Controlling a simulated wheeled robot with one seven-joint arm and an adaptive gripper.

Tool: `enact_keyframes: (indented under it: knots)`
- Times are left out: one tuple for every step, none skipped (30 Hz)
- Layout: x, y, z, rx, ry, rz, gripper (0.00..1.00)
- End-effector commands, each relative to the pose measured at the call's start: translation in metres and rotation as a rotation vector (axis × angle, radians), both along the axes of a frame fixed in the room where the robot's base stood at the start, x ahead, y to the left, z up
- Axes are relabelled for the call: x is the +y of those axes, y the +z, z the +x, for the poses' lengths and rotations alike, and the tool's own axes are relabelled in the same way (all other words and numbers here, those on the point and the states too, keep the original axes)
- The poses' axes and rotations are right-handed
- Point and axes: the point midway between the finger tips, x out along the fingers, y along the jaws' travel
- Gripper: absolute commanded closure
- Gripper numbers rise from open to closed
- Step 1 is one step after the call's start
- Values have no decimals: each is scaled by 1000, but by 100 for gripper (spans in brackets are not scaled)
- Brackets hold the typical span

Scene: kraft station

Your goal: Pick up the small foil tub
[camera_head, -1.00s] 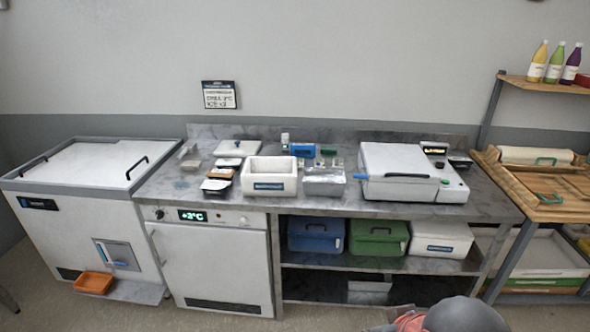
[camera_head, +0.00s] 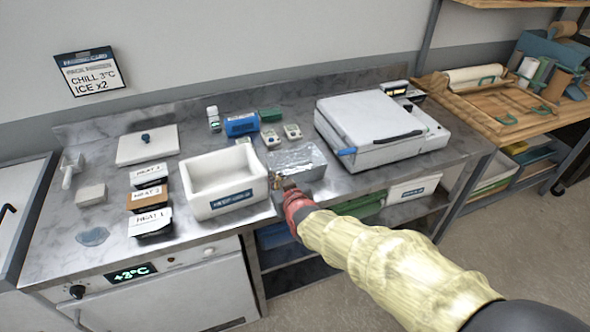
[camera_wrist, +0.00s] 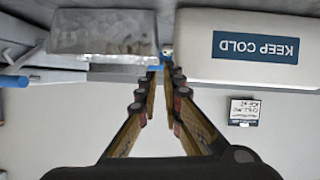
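The foil tub looks like a silver, crinkled, box-shaped tub (camera_head: 297,160) on the steel counter, right of the white cooler box. It also shows upside down at the upper left of the wrist view (camera_wrist: 105,35). My gripper (camera_head: 280,184) is at the counter's front edge, in front of the tub and near the cooler's corner. In the wrist view, my gripper's fingers (camera_wrist: 164,78) converge with only a narrow gap and nothing held between them. They point at the space between tub and cooler. Whether a fingertip touches either is unclear.
The white cooler box (camera_head: 222,182) stands close left of the tub.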

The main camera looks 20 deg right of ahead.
Motion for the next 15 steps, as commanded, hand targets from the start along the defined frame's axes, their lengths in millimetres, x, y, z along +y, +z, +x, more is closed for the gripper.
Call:
enact_keyframes:
  knots:
    - [0,-3,3,-7,-2,-2,92]
    - [-1,-5,5,-11,-3,-4,92]
    - [-1,-7,8,-14,-3,-5,92]
    - [-1,-9,11,-17,-4,-5,92]
    - [-2,-11,15,-17,-4,-5,92]
    - [-2,-14,21,-16,-3,-6,92]
    - [-2,-17,25,-16,-3,-6,92]
    - [-2,-19,31,-16,-3,-6,92]
    - [-2,-22,37,-15,-3,-6,92]
    - [-2,-24,42,-15,-3,-6,92]
    - [-3,-26,46,-14,-4,-6,92]
    - [-3,-28,51,-14,-4,-6,92]
    - [-3,-29,55,-15,-3,-6,92]
    - [-3,-30,58,-15,-3,-6,92]
    - [-3,-31,61,-15,-3,-6,92]
